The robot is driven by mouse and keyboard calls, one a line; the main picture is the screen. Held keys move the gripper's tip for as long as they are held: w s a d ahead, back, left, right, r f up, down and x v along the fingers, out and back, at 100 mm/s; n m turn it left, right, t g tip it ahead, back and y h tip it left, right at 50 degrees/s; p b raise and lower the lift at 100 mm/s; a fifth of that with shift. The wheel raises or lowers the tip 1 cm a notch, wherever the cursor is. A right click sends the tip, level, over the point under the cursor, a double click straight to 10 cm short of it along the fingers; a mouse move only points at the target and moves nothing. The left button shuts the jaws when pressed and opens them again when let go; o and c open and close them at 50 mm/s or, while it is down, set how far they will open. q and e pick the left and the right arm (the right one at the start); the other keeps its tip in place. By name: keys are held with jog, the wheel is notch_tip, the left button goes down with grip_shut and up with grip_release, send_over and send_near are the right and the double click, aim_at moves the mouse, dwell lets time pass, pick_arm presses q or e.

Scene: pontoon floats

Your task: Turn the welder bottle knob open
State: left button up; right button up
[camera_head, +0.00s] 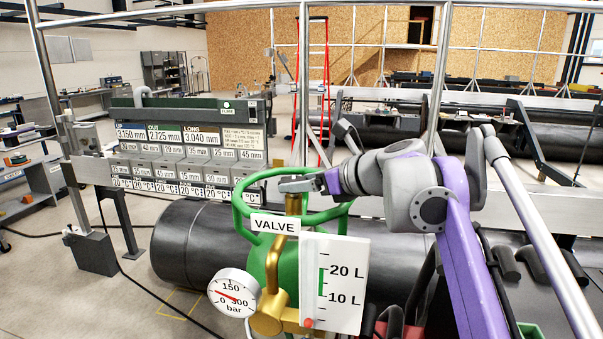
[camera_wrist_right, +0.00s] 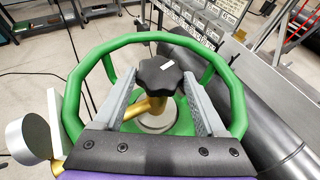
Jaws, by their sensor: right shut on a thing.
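The bottle's black lobed knob (camera_wrist_right: 166,77), with a small white mark on top, sits in the middle of the right wrist view above a brass stem. My right gripper (camera_head: 290,186) reaches in from the right at the top of the green bottle (camera_head: 258,262). Its two grey fingers stand on either side of the knob, shut on it. In the head view the knob is mostly hidden by the gripper, and the brass stem (camera_head: 293,204) shows below. A "VALVE" label (camera_head: 275,224) hangs in front. My left gripper is not in view.
A green ring guard (camera_wrist_right: 92,60) surrounds the knob and fingers. A pressure gauge (camera_head: 234,292) and a white flow scale (camera_head: 335,284) are on the bottle's front. A large black pipe (camera_head: 200,245) and a machine with size labels (camera_head: 180,150) stand behind.

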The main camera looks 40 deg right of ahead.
jog(key=n+y+p, duration=0.1)
jog(key=n+y, duration=0.1)
jog(key=d+n+g+y+p, duration=0.1)
jog(key=y, duration=0.1)
jog(key=shift+w+r+n+p, duration=0.2)
jog(key=shift+r+n+p, duration=0.05)
jog(key=shift+n+p, duration=0.15)
jog(key=shift+w+d+f+n+g+y+p, duration=0.15)
jog(key=shift+n+g+y, duration=0.15)
jog(key=shift+n+y, duration=0.2)
jog(key=shift+d+r+n+g+y+p, duration=0.15)
jog(key=shift+n+g+y, duration=0.2)
jog(key=shift+y, duration=0.25)
jog(key=n+g+y, duration=0.2)
jog(key=shift+w+f+n, duration=0.15)
jog(key=shift+f+n, duration=0.05)
jog(key=shift+n, duration=0.15)
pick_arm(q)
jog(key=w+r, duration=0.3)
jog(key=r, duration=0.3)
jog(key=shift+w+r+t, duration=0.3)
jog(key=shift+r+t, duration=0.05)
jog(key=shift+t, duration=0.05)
pick_arm(e)
jog(key=shift+w+d+f+n+g+y, duration=0.1)
jog(key=shift+w+n+g+y, duration=0.05)
jog(key=shift+n+g+y, duration=0.55)
jog(key=shift+w+d+n+g+y, duration=0.1)
jog(key=shift+n+g+y, duration=0.4)
jog(key=shift+n+g, duration=0.4)
